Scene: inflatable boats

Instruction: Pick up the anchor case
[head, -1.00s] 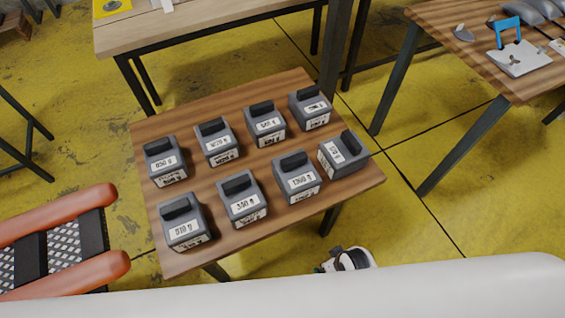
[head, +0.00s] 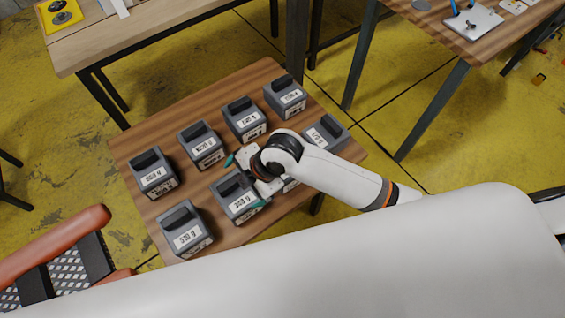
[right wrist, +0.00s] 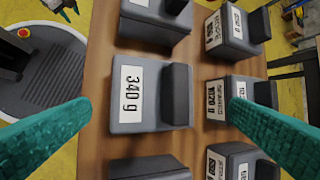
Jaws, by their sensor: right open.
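Several similar dark grey cases with black handles and white weight labels stand in two rows on a small wooden table (head: 125,150). I cannot tell from the labels which one is the anchor case. My right gripper (head: 243,182) is open and empty, above the front-row case (head: 238,197) second from the left. In the right wrist view this case (right wrist: 150,95) reads "340 g" and lies between the teal fingers, with no clear contact. The arm partly hides the case to its right. My left gripper is not in view.
Neighbouring cases stand close by, including the front-left case (head: 185,230) and a back-row case (head: 202,145). An orange-red framed seat or rack (head: 65,240) is at lower left. Other tables stand behind (head: 150,35) and at upper right (head: 440,25).

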